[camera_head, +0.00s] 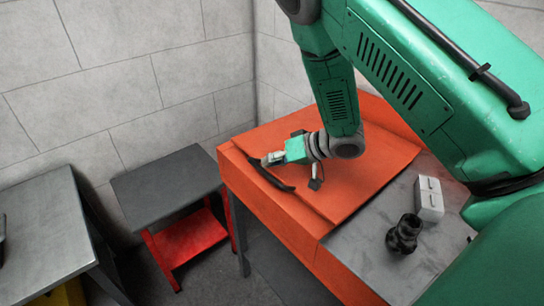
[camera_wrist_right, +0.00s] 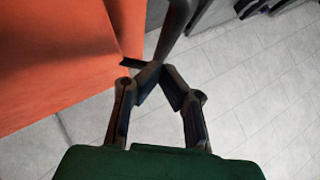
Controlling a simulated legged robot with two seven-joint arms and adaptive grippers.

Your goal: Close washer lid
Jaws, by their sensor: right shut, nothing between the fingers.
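The orange washer (camera_head: 270,215) stands near the wall corner. Its orange lid (camera_head: 345,190) appears to lie flat or nearly flat on top; a small gap cannot be ruled out. A curved black handle (camera_head: 270,177) runs along the lid's front left part. My right gripper (camera_head: 269,159) is over the lid, close to the handle; contact is unclear in the head view. My left gripper is not in view.
A grey worktop (camera_head: 400,255) beside the lid holds a black ribbed part (camera_head: 404,234) and a light grey block (camera_head: 429,198). A dark table (camera_head: 165,183) with a red lower shelf (camera_head: 190,240) and a grey bench (camera_head: 40,230) stand to the left.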

